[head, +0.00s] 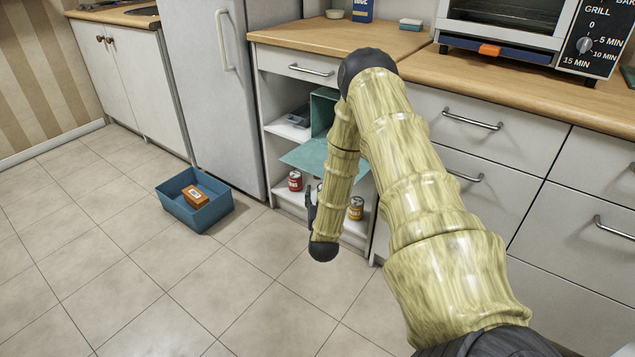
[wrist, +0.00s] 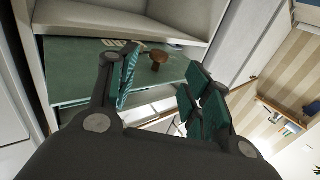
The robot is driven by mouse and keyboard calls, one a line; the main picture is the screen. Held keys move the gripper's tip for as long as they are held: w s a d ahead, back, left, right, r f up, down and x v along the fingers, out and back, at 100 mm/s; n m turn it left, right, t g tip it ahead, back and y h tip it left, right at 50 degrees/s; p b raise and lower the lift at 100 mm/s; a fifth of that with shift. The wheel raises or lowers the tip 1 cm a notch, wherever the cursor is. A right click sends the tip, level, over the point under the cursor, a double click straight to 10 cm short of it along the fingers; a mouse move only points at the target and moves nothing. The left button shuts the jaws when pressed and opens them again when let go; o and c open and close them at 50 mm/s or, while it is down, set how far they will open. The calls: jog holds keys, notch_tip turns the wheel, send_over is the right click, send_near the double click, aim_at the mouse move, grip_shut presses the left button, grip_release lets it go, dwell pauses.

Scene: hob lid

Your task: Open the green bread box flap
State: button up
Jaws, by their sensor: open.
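The green bread box (head: 323,108) stands in the open shelf niche of the counter, partly hidden by my arm. Its green flap (head: 300,157) juts out of the niche, looking roughly level and folded down. In the wrist view the flap (wrist: 75,68) is a flat green panel with a brown knob (wrist: 158,57). My gripper (head: 311,207) is low in front of the niche, below the flap, mostly hidden by my arm. In the wrist view my gripper (wrist: 160,70) is open and empty. The knob shows beyond and between the fingertips; I see no clear contact.
A red can (head: 295,181) and a yellow can (head: 356,208) stand on the bottom shelf. A blue bin (head: 194,203) holding an orange-brown box is on the floor at left. Drawers with handles (head: 472,119) lie to the right.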

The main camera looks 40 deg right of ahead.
jog(key=b+x, duration=0.2)
jog(key=x, duration=0.8)
jog(key=shift+w+d, duration=0.1)
jog(key=shift+c, duration=0.2)
grip_shut()
